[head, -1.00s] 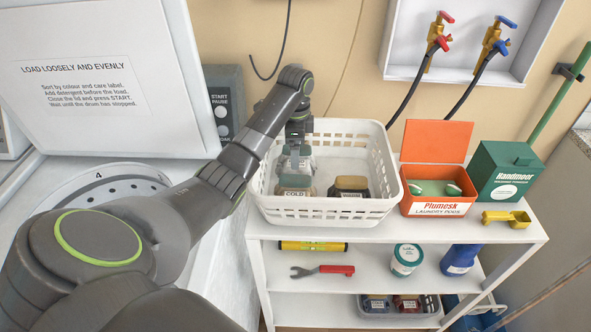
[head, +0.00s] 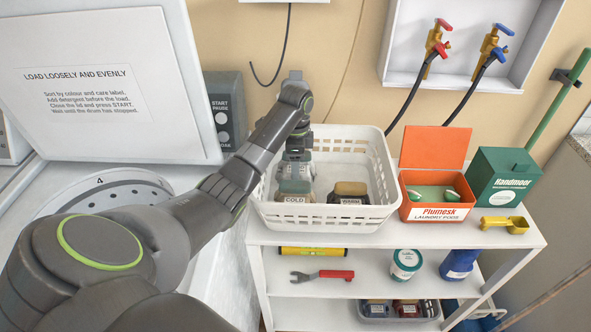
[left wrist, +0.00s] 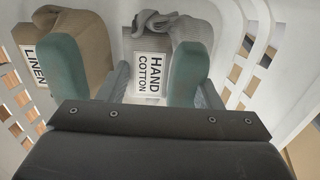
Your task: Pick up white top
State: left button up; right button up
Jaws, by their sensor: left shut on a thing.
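In the left wrist view, a pale grey-white folded top (left wrist: 180,32) tagged HAND COTTON lies between the two green fingertips of my left gripper (left wrist: 130,80). The gripper is shut on it. A tan folded garment (left wrist: 85,28) tagged LINEN lies beside it on the left. The gripper hides most of the top there. My right gripper is not in view.
The washer (head: 105,205) is at left.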

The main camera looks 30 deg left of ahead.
pick_arm(q)
notch_tip(320, 180, up, 3)
jog(key=shift+r, duration=0.1)
notch_tip(320, 180, up, 14)
jog(key=p, duration=1.3)
notch_tip(320, 180, down, 7)
jog(key=b, duration=0.7)
